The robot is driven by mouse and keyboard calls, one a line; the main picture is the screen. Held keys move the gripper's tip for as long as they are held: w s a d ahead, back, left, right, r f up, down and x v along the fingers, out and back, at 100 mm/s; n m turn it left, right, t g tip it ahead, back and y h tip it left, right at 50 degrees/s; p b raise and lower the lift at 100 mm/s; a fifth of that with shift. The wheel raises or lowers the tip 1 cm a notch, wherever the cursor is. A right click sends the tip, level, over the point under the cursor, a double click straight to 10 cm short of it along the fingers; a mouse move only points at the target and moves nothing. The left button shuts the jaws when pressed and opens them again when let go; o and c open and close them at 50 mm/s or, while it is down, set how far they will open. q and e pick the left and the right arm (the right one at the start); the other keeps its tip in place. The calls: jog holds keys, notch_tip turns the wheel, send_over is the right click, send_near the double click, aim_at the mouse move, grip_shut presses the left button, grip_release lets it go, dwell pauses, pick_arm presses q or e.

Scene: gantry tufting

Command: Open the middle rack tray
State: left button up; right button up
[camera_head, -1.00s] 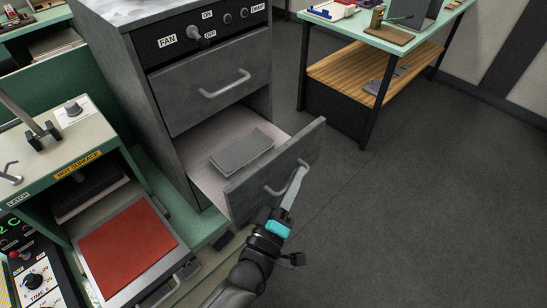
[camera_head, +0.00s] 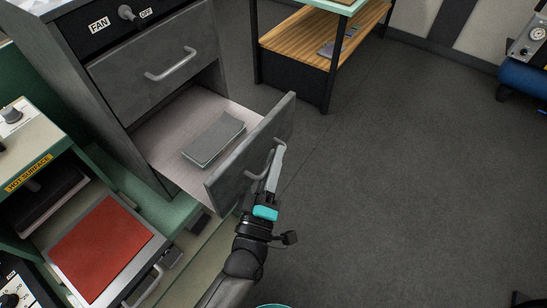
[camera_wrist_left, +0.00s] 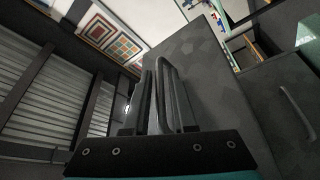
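The grey cabinet has an upper drawer (camera_head: 158,65) that is shut and a lower tray (camera_head: 167,139) that is pulled well out. A grey flat block (camera_head: 213,138) lies inside the open tray. The tray's front (camera_head: 232,174) carries a metal bar handle (camera_head: 280,146). My left gripper (camera_head: 275,168) is at this handle. In the left wrist view the handle (camera_wrist_left: 167,72) runs up between the close-set fingers, and the gripper looks shut on it. My right gripper is not in view.
At the left, a green press marked "HOT SURFACE" (camera_head: 30,173) has a red pad (camera_head: 100,248) on its pulled-out plate. A workbench with a wooden lower shelf (camera_head: 305,45) stands behind. The dark floor (camera_head: 410,170) to the right is clear.

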pick_arm(q)
jog(key=b+v, duration=0.2)
jog(key=v, duration=1.3)
jog(key=shift+b, duration=0.3)
jog(key=shift+f, duration=0.2)
jog(key=s+a+f+m+g+y+b, duration=0.1)
jog(key=a+f+m+g+b, duration=0.15)
jog(key=f, duration=0.95)
jog(key=s+a+f+m+g+y+b, duration=0.1)
jog(key=a+f+m+g+b, duration=0.2)
jog(key=f, duration=0.8)
jog(key=s+a+f+m+g+b, duration=0.1)
jog(key=f+m+g+b, duration=0.2)
jog(key=f, duration=0.9)
jog(key=s+a+f+m+g+y+b, duration=0.1)
jog(key=s+a+f+g+y+b, duration=0.1)
jog(key=s+a+f+g, duration=0.3)
jog(key=s+a+f+g+y+b, duration=0.2)
jog(key=s+a+f+g+b, duration=0.1)
jog(key=s+f, duration=0.9)
notch_tip(320, 180, down, 4)
jog(key=shift+s+a+r+m+g+y+b, duration=0.15)
jog(key=shift+a+m+g+y+b, duration=0.2)
jog(key=shift+a+g, duration=0.65)
